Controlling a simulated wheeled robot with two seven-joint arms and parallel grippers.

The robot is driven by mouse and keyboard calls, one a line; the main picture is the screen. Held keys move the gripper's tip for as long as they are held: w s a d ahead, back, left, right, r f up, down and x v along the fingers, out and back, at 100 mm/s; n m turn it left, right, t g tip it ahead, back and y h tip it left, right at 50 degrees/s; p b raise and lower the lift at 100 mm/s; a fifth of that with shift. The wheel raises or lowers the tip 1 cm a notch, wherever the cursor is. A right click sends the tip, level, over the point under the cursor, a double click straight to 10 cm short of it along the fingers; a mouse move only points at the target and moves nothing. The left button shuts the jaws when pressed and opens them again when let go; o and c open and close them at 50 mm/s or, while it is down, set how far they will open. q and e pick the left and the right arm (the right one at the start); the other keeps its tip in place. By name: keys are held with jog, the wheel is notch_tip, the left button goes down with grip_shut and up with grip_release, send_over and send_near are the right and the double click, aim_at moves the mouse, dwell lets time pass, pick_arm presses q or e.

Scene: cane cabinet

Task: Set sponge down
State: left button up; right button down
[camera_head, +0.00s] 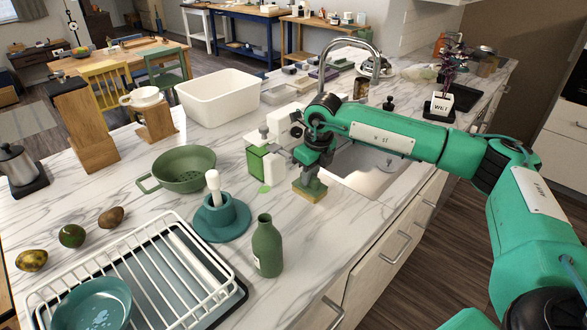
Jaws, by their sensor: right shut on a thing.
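The sponge (311,193) is a small block with a green top and a yellow-tan lower part. It is at the counter near the front left edge of the sink (365,166). My right gripper (312,181) points down over the sponge and is shut on it. I cannot tell whether the sponge's underside touches the marble counter (320,238). My left gripper is not in view.
A green bottle (267,248), a teal holder with a white-handled brush (221,214) and a green colander (183,169) stand left of the sponge. A white dish rack (150,270) is at front left. A faucet (352,46) rises behind my right arm. Bare counter lies right of the bottle.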

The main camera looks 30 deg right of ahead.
jog(key=w+f+p, duration=0.1)
jog(key=w+a+f+p, duration=0.1)
jog(key=w, duration=0.1)
jog(key=w+a+f+p, duration=0.1)
jog(key=w, duration=0.1)
jog(key=shift+w+f, duration=0.15)
jog(key=shift+w, duration=0.1)
jog(key=shift+f, duration=0.1)
